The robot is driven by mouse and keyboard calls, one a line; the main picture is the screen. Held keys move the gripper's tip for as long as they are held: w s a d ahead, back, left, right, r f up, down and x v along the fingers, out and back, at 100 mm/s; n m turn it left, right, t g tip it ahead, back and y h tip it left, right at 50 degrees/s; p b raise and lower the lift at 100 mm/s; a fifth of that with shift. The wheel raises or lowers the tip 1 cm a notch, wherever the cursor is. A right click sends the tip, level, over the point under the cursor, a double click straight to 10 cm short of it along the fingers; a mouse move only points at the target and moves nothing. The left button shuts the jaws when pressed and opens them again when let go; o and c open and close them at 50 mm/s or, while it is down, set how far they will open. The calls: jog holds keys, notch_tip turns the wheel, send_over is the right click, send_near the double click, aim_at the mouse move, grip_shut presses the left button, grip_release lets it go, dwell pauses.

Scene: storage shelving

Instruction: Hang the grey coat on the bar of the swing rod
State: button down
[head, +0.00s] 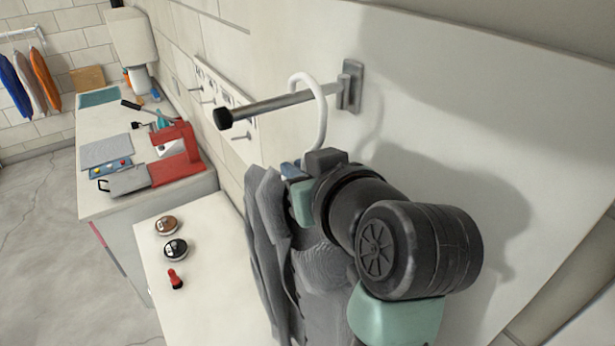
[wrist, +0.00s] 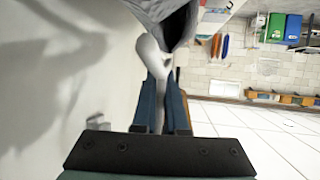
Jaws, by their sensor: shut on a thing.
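The swing rod's bar (head: 270,106) is a grey metal rod with a black end cap, sticking out from a wall plate (head: 350,86). The white hanger hook (head: 321,110) arches over the bar near the plate, with a visible gap above the bar; I cannot tell whether they touch. The grey coat (head: 268,235) hangs below, partly hidden by my arm. My gripper (head: 297,175) is shut on the white hanger neck below the bar. The wrist view shows the neck (wrist: 152,62) between my blue fingers (wrist: 160,95) and some grey coat cloth (wrist: 158,10).
A white counter (head: 195,255) with two round tins (head: 171,237) and a red stamp (head: 175,279) stands below left. Beyond it is a bench with a red press (head: 175,155). Wall hooks (head: 240,135) are left of the rod. Open floor (head: 45,230) lies at left.

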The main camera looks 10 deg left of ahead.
jog(key=shift+w+a+r, duration=0.15)
jog(key=shift+w+a, duration=1.15)
jog(key=shift+a, duration=0.1)
jog(key=shift+w+f+b, duration=0.1)
jog(key=shift+f+b, duration=0.85)
jog(key=shift+f, duration=0.1)
